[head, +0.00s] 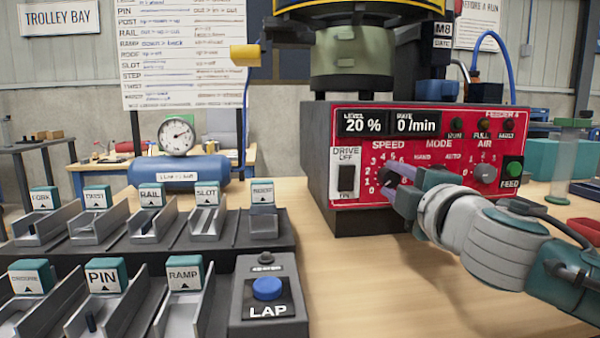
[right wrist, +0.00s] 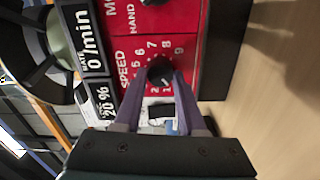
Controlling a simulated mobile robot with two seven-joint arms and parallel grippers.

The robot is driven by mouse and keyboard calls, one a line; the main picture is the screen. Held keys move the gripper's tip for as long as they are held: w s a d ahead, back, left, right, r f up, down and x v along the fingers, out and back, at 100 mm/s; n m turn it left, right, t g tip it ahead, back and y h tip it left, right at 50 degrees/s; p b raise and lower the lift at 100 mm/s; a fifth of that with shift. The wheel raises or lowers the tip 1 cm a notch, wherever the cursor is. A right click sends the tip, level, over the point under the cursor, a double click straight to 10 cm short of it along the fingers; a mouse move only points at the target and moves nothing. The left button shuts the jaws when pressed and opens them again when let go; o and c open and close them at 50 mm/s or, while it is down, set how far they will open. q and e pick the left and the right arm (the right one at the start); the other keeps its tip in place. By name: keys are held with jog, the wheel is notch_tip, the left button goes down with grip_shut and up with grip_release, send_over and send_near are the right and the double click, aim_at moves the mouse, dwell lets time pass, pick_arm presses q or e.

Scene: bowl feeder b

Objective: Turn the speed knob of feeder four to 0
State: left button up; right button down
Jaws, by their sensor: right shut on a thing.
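The red control panel (head: 350,205) of the feeder stands right of centre, with a label at its upper right that seems to read FEEDER 4. Its displays (head: 388,123) read LEVEL 20 % and RATE 0/min. The speed knob is mostly hidden by my right gripper (head: 392,181) in the head view. In the right wrist view the dark knob (right wrist: 160,71) sits between the fingertips of my right gripper (right wrist: 160,80), inside a ring of white digits. The gripper is shut on it. I cannot tell where its pointer stands. My left gripper is not in view.
A DRIVE OFF switch (head: 346,178) is left of the knob; the AIR knob (head: 485,173) and green FEED button (head: 514,168) are to the right. Labelled part racks (head: 130,240) and a LAP button box (head: 267,300) fill the left. Wooden tabletop (head: 400,290) is clear in front.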

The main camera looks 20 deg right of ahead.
jog(key=shift+n, duration=0.7)
jog(key=shift+c, duration=2.4)
grip_release()
jog(key=shift+s, duration=0.1)
jog(key=shift+s+a+p, duration=0.15)
jog(key=shift+s+p, duration=0.2)
jog(key=p+v, duration=0.1)
jog(key=v, duration=0.8)
